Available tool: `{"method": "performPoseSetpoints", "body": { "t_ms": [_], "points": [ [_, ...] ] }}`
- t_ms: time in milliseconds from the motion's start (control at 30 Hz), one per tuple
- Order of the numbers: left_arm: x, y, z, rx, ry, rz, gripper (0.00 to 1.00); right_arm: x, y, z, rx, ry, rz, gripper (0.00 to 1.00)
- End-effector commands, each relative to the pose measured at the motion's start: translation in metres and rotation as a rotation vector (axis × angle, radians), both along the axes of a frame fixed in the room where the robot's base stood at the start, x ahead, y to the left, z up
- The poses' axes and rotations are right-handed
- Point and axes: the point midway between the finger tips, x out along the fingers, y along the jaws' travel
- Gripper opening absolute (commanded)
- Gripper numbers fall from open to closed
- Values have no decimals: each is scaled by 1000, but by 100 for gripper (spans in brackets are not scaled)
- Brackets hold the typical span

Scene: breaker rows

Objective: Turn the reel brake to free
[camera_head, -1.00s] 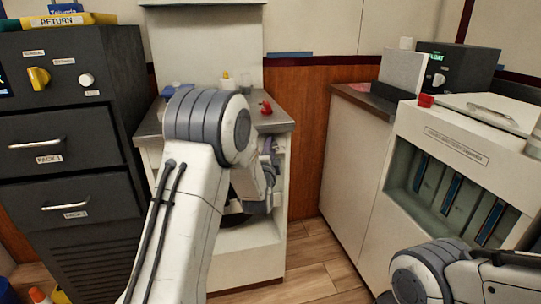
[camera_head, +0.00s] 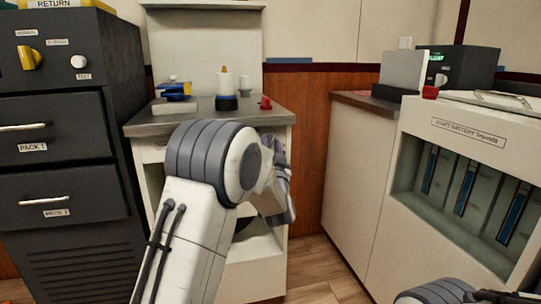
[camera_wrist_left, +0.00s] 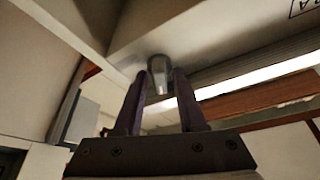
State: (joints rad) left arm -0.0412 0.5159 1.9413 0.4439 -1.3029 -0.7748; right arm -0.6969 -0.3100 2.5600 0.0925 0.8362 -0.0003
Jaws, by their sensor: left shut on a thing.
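In the left wrist view, a grey rounded knob (camera_wrist_left: 158,70) with a paler front bar sits on a pale panel; I take it for the reel brake. My left gripper (camera_wrist_left: 159,88) has its dark fingers on either side of this knob and is shut on it. In the head view, my left arm reaches to the front of the white cabinet (camera_head: 254,277) under the grey counter. The arm hides the knob there, and the fingers cannot be made out. My right gripper is out of view; only a bit of that arm shows at the bottom right.
The counter (camera_head: 180,126) holds blue items, a white bottle-like thing (camera_head: 228,84) and a red knob (camera_head: 265,103). A dark drawer cabinet (camera_head: 62,158) stands at left. A white battery cabinet (camera_head: 465,122) stands at right. Wooden floor (camera_head: 316,265) lies between.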

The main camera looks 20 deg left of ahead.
Motion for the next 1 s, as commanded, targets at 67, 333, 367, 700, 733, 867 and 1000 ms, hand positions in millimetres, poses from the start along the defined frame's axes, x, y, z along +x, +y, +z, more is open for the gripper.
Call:
{"method": "performPoseSetpoints", "body": {
  "t_ms": [67, 333, 367, 700, 733, 867, 1000],
  "points": [
    [1, -2, -6, -58, -36, -4, 0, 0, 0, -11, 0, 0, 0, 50],
    [1, -3, -5, -233, -154, -2, 0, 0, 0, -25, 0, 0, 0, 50],
    [1, -3, -4, -249, -165, -2, 0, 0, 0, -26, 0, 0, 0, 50],
    [2, -3, -3, -364, -240, -1, 0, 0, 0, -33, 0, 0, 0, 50],
    [2, -3, -3, -369, -243, -2, 0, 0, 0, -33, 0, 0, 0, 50],
    [2, -3, -3, -384, -252, -1, 0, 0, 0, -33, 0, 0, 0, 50],
    [2, -3, -3, -389, -255, -1, 0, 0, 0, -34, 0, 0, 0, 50]
  ]
}}
